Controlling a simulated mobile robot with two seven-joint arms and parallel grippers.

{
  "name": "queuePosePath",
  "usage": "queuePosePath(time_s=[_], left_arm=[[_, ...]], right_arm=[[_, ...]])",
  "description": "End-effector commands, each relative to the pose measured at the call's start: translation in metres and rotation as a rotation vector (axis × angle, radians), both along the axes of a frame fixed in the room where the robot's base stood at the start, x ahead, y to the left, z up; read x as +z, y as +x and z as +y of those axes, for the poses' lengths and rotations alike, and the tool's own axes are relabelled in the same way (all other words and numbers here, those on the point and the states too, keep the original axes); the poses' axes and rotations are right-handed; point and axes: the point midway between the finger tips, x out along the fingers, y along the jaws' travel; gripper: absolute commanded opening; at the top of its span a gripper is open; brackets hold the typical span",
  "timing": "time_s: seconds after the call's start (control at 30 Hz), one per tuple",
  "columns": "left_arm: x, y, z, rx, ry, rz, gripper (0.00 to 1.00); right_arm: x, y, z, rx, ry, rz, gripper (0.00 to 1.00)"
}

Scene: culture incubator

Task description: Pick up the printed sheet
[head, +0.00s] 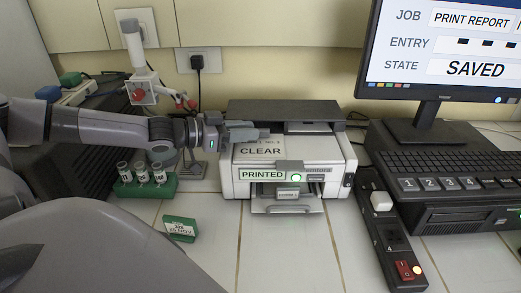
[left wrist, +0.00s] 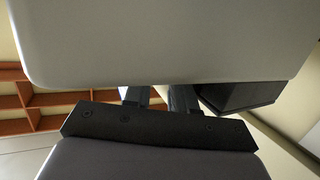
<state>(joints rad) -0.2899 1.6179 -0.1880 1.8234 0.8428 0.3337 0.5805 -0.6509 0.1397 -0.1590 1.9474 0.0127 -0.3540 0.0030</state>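A white sheet-like panel (head: 262,152) with the black word CLEAR lies over the top left of the white printer (head: 338,152); it looks like the printed sheet. My left gripper (head: 258,131) reaches in from the left over its back edge and covers part of its upper line of text. I cannot tell whether they touch. In the left wrist view the two dark fingers (left wrist: 159,98) stand apart with a light gap between them, and a large pale shape hides their tips. My right gripper is not in view.
The printer's front reads PRINTED with a green light, above a small output tray (head: 287,208). A green vial rack (head: 146,184) and a small green block (head: 180,229) stand to the left. A power strip (head: 396,250) and keyboard unit (head: 455,180) are at right.

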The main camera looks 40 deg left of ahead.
Motion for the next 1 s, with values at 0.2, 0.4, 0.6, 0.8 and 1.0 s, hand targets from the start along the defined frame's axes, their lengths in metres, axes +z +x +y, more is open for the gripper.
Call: queuePosePath(time_s=[0.2, 0.4, 0.6, 0.8, 1.0], left_arm=[[0.001, 0.001, -0.001, 0.0, 0.001, 0.0, 0.25], [0.001, 0.001, -0.001, 0.0, 0.001, 0.0, 0.0], [0.001, 0.001, -0.001, 0.0, 0.001, 0.0, 0.0], [0.002, 0.001, -0.001, 0.0, 0.0, -0.001, 0.0], [0.01, 0.001, -0.001, -0.001, 0.001, -0.003, 0.0]], right_arm=[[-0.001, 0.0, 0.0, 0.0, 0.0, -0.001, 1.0], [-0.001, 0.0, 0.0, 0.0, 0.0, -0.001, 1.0], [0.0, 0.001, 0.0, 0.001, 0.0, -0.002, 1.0], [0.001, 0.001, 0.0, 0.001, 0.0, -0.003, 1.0], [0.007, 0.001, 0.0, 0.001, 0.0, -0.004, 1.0]])
